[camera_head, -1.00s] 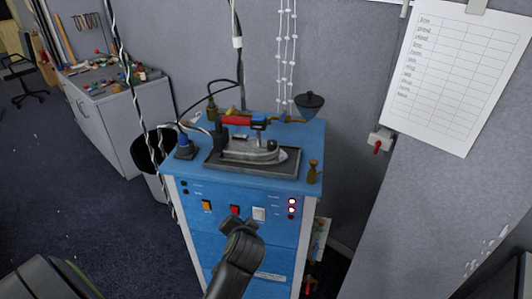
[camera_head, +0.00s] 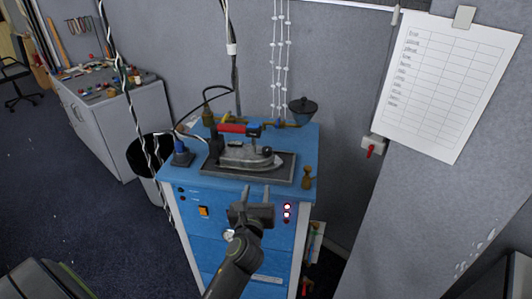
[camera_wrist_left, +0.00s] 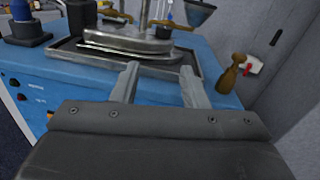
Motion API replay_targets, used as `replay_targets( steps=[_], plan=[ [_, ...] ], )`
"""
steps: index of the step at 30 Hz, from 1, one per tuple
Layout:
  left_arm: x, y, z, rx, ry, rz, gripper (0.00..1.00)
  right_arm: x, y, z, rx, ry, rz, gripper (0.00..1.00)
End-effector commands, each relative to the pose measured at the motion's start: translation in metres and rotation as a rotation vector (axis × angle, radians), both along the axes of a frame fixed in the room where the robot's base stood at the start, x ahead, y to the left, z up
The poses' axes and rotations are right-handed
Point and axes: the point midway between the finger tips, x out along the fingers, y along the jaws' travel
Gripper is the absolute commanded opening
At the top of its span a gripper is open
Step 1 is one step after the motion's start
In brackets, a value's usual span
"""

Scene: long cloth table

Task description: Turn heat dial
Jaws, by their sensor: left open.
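A grey metal iron (camera_head: 240,158) with a red and blue handle sits on a dark tray (camera_head: 210,169) on top of the blue cabinet (camera_head: 190,240); the lower part of the iron also shows in the wrist view (camera_wrist_left: 130,38). A small dark knob (camera_head: 267,151) shows at the iron's right end; I cannot tell whether it is the heat dial. My left gripper (camera_head: 256,192) is open and empty, with its fingers pointing toward the tray's front edge. In the wrist view the open fingers (camera_wrist_left: 159,76) are in front of the tray. The gripper hides part of the switch panel.
A brown wooden bottle-like piece (camera_head: 307,178) stands right of the tray. A blue object (camera_head: 182,154) stands left of it. An orange switch (camera_head: 203,211) and lit lamps (camera_head: 287,212) are on the front panel. Cables hang at the left, and a dark funnel (camera_head: 303,108) is behind.

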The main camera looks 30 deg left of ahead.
Motion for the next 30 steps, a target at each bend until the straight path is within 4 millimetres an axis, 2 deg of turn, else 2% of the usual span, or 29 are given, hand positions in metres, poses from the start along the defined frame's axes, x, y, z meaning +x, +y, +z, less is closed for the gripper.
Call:
replay_targets(
  steps=[3, 8, 30],
  plan=[
    [0.002, -0.003, 0.003, 0.083, 0.018, -0.019, 0.40, 0.000, 0.000, 0.001, 0.000, 0.000, 0.000, 0.36],
    [0.012, 0.000, 0.003, 0.107, 0.023, -0.024, 0.40, 0.000, 0.000, 0.002, 0.000, 0.000, 0.000, 0.36],
    [0.129, 0.049, 0.003, 0.103, 0.022, -0.021, 0.40, 0.000, 0.000, 0.005, 0.000, 0.000, 0.000, 0.36]
  ],
)
